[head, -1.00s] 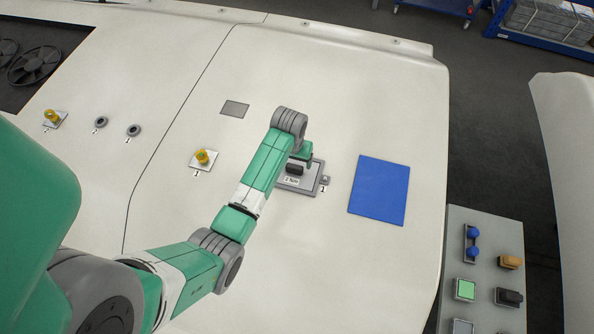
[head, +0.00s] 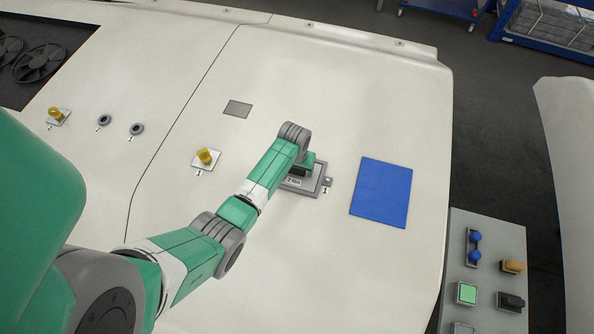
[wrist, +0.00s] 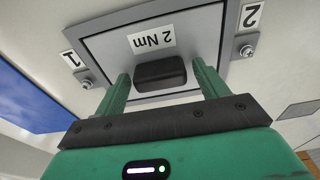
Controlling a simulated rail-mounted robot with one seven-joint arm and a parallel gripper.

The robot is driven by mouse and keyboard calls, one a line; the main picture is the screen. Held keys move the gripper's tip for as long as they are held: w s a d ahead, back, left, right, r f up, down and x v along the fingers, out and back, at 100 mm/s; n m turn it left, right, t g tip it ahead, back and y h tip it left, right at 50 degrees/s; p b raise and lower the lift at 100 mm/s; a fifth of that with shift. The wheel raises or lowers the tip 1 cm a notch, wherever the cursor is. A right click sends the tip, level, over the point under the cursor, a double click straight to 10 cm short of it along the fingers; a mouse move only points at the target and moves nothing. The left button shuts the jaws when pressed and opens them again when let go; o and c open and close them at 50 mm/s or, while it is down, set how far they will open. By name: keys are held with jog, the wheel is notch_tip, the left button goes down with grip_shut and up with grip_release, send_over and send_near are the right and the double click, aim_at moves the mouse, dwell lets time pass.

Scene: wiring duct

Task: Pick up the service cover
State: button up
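The service cover is a grey plate (head: 313,187) with a "2 Nm" label, partly hidden by my arm in the head view. In the wrist view the cover (wrist: 205,35) shows upside down, with a black block handle (wrist: 160,73) on it. Bolts stand at its corners beside tags 1 (wrist: 87,84) and 2 (wrist: 247,51). My gripper (wrist: 161,76) is open, its two green fingers on either side of the handle, with a visible gap on both sides. In the head view my gripper (head: 304,169) is low over the cover; its fingertips are hidden there.
A blue mat (head: 381,192) lies right of the cover. A yellow knob (head: 205,156) stands on the left, and a flat grey patch (head: 237,109) lies behind it. A grey panel (head: 487,240) with coloured parts is at the lower right. The white surface around the cover is mostly clear.

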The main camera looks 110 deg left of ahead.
jog(key=c, duration=0.7)
jog(key=shift+r, duration=0.45)
jog(key=r, duration=0.2)
jog(key=shift+d+r, duration=0.35)
jog(key=shift+r, duration=0.05)
jog(key=d, duration=0.5)
jog(key=s+d+r, duration=0.1)
jog(key=d, duration=0.9)
jog(key=shift+s+d+r, duration=0.1)
jog(key=shift+s+r, duration=0.05)
jog(key=shift+s, duration=0.2)
jog(key=shift+r, duration=0.15)
jog(key=shift+r+p, duration=1.7)
jog(key=shift+p, duration=0.45)
